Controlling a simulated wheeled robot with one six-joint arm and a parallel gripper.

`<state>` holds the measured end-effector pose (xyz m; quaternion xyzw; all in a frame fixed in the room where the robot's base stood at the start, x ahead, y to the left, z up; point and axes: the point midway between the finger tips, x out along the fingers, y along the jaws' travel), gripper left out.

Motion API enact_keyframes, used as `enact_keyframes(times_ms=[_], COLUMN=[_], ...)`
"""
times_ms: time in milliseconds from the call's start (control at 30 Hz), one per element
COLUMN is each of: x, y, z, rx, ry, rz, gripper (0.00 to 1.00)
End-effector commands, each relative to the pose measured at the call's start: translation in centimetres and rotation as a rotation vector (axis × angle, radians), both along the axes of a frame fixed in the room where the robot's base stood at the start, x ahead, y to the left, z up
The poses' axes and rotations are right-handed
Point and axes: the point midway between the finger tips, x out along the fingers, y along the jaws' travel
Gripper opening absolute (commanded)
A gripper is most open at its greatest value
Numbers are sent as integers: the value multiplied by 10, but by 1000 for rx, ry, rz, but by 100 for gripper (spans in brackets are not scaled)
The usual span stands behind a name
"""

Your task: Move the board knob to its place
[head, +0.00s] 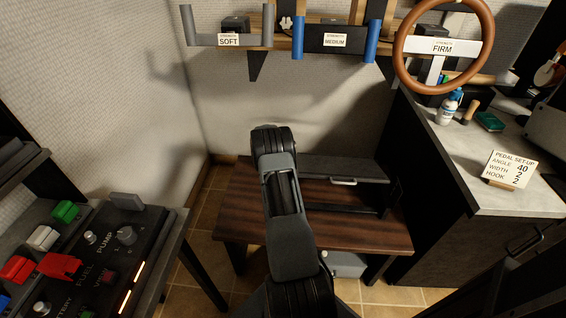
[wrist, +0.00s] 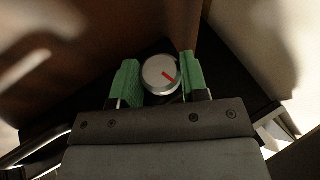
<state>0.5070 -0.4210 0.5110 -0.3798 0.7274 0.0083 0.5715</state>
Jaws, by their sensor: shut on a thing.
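In the wrist view, my gripper (wrist: 160,62) has two green-padded fingers closed on the sides of the board knob (wrist: 158,76). The knob is a round silver dial with a red pointer line, which slants down to the right. What lies right under the knob is dark and cannot be made out. In the head view my arm stands in the middle in front of the bench, and its links hide the gripper and the knob.
A dark wooden bench (head: 241,212) with a grey-topped unit stands behind my arm. A control panel (head: 146,230) with switches and knobs is at lower left. A grey-topped counter (head: 467,161) bears a pedal set-up card (head: 511,169). A wall shelf holds yokes and a steering wheel (head: 402,61).

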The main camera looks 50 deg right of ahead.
Motion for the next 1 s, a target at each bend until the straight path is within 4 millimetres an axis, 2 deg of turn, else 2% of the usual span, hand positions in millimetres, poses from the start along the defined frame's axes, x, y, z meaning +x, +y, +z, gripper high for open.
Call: enact_keyframes(times_ms=[433,1000], x=[-1,-2], y=[3,4], z=[-11,-5], rx=[-223,-382], ry=[-175,-302], rz=[4,-1], gripper=[17,17])
